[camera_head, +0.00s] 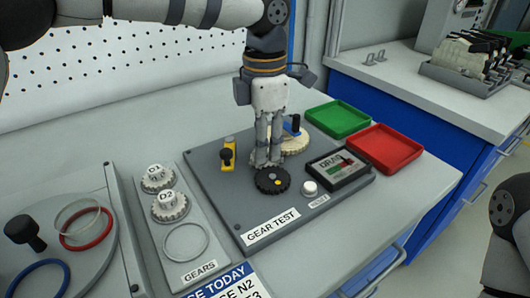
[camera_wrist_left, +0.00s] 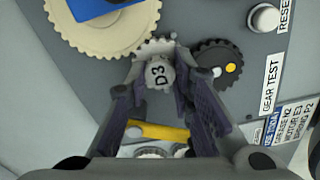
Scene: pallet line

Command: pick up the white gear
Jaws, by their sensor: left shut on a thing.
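A white gear marked D3 (camera_wrist_left: 158,76) sits between the fingers of my left gripper (camera_head: 267,160), which is shut on its hub. In the wrist view it lies between a large cream gear (camera_wrist_left: 105,30) and a black gear (camera_wrist_left: 217,67), close to both. I cannot tell whether its teeth touch theirs or whether it rests on the plate. In the head view the fingers mostly hide it. Two other white gears, D1 (camera_head: 158,177) and D2 (camera_head: 170,206), stand on the gears tray (camera_head: 185,270). My right gripper is out of view.
The gear test plate (camera_head: 222,199) carries a yellow block (camera_head: 230,160) with a black knob, a white button (camera_head: 310,187) and a display (camera_head: 338,170). Green (camera_head: 338,118) and red (camera_head: 385,148) trays stand to the right. A plate with rings (camera_head: 85,228) is at left.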

